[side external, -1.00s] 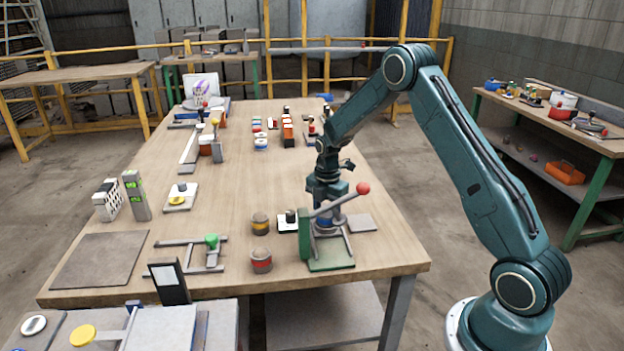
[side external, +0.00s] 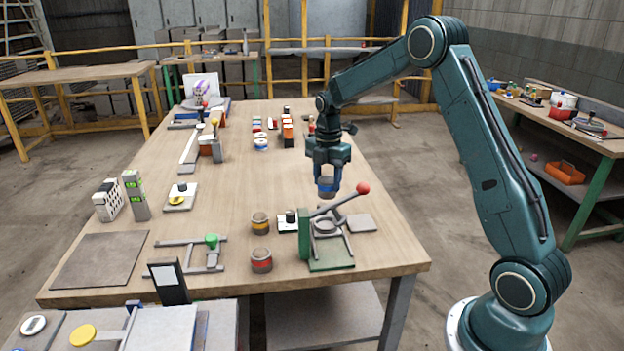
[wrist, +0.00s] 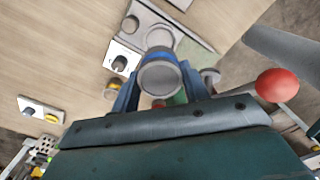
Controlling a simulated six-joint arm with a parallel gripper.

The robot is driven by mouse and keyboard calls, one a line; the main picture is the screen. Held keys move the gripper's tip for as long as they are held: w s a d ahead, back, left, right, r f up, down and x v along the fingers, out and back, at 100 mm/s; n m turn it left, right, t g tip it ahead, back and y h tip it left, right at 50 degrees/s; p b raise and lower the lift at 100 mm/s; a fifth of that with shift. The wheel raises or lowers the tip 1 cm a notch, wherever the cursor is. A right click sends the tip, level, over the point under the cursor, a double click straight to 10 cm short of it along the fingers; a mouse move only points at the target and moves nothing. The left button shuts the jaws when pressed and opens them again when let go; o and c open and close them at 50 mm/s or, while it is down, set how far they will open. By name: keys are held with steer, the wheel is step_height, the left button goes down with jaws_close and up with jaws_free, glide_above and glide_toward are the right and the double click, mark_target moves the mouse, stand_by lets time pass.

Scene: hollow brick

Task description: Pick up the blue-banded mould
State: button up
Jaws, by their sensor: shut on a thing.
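The blue-banded mould (side external: 327,187) is a small grey cylinder with a blue band. My gripper (side external: 327,178) is shut on it and holds it upright in the air, above the green press (side external: 331,265) with the red-knobbed lever. In the wrist view the mould (wrist: 160,79) shows its round grey top between my fingers (wrist: 158,95). The press's ring (side external: 325,226) is empty in the side view. The yellow-banded mould (side external: 260,223) and the red-banded mould (side external: 261,261) stand on the table to the left of the press.
The press lever's red knob (side external: 362,188) sticks up close to the right of the held mould. A white box with a black knob (side external: 290,220) stands left of the press, and a flat grey plate (side external: 361,223) lies right of it. The table's middle is clear.

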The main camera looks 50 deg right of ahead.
mark_target(328, 179)
step_height(328, 179, up, 10)
steer(key=shift+f, duration=0.2)
steer(key=shift+d, duration=0.15)
stand_by(0.5)
